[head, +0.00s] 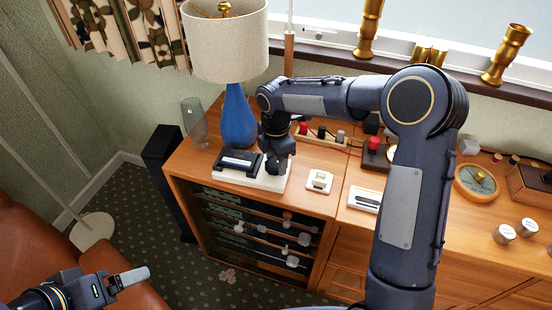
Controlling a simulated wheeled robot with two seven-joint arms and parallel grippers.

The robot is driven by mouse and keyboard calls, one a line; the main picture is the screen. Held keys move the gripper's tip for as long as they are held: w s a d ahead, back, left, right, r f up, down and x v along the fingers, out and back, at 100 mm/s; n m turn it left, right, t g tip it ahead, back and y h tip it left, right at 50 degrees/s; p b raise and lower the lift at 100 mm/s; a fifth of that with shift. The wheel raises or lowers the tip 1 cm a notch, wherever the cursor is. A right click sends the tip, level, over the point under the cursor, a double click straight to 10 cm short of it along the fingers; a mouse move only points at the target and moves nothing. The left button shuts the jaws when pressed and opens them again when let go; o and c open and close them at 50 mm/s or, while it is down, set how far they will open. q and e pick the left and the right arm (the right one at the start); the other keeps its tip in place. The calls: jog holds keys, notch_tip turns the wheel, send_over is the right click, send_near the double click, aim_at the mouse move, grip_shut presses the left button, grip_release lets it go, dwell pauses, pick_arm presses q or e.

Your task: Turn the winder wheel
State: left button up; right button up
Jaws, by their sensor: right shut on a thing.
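A black boxy device (238,163) with a pale top strip sits with a white base (268,182) on the left end of the wooden cabinet. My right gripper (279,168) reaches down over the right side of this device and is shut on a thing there. The winder wheel cannot be made out; the gripper covers that spot, so I take the held thing to be the wheel. My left gripper (128,278) is at the lower left, in front of the brown sofa, well away from the cabinet; its finger gap is unclear.
A blue lamp (238,118) and a clear glass vase (196,122) stand close behind the device. A small white switch block (319,181) is to its right. Wired parts, an orange dial (477,183) and white-topped jars (504,234) occupy the cabinet's right.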

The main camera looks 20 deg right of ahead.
jog(key=m, duration=0.3)
jog(key=shift+r+m+p, duration=0.1)
jog(key=shift+m+p, duration=0.25)
jog(key=shift+m, duration=0.05)
jog(key=m, duration=0.5)
jog(key=shift+s, duration=0.1)
jog(key=m+p, duration=0.1)
jog(key=m, duration=0.4)
jog(key=shift+s+a+m, duration=0.1)
jog(key=shift+m, duration=0.3)
jog(key=m, duration=0.4)
jog(key=shift+a+m, duration=0.1)
jog(key=shift+m, duration=0.3)
jog(key=o, duration=1)
jog(key=shift+c, duration=0.2)
